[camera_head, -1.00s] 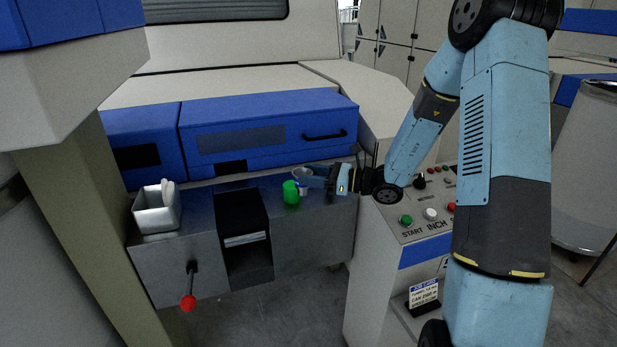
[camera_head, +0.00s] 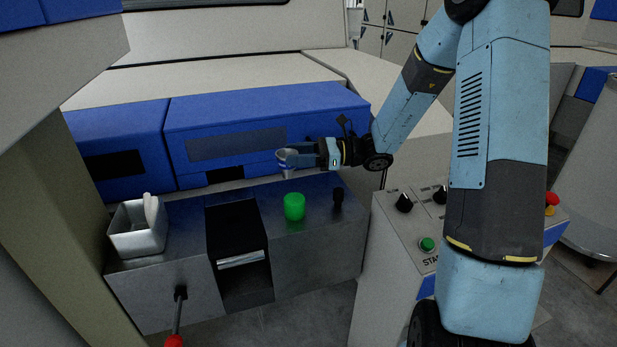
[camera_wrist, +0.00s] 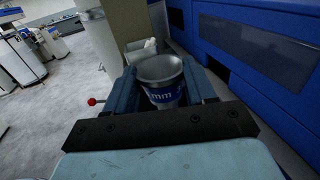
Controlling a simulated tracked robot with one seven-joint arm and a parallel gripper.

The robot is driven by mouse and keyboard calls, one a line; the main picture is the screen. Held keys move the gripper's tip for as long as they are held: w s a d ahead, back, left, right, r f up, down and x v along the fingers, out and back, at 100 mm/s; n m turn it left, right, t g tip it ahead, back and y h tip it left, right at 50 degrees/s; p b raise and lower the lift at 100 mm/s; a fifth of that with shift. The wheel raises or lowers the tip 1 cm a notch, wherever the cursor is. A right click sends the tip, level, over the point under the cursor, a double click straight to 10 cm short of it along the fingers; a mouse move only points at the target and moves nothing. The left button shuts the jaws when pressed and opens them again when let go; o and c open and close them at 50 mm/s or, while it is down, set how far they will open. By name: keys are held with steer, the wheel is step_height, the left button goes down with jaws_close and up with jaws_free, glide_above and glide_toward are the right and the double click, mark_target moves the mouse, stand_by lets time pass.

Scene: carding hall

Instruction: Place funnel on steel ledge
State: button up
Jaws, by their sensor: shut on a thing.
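The funnel (camera_wrist: 160,72) is a grey metal cone with a blue band bearing white lettering, wide end up. My gripper (camera_head: 290,158) is shut on the funnel (camera_head: 286,154) and holds it above the back of the steel ledge. In the wrist view, my gripper (camera_wrist: 162,92) has one finger on each side of the funnel. The steel ledge (camera_head: 270,195) is the grey metal top in front of the blue machine covers. The funnel's lower end looks clear of it in the head view.
A dark slot (camera_head: 237,235) interrupts the ledge. A control panel (camera_head: 415,218) stands at right.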

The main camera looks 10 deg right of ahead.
steer(key=shift+w+d+f, duration=0.7)
steer(key=shift+w+f, duration=0.7)
steer(key=shift+w, duration=0.15)
steer(key=shift+w+d+f, duration=0.75)
steer(key=shift+w+f, duration=0.7)
steer(key=shift+w, duration=0.05)
steer(key=shift+w+d+f, duration=0.7)
steer(key=shift+w+f, duration=0.7)
steer(key=shift+w, duration=0.15)
steer(key=shift+f, duration=1.3)
steer(key=shift+f, duration=0.15)
steer(key=o, duration=1.2)
steer(key=shift+o, duration=0.2)
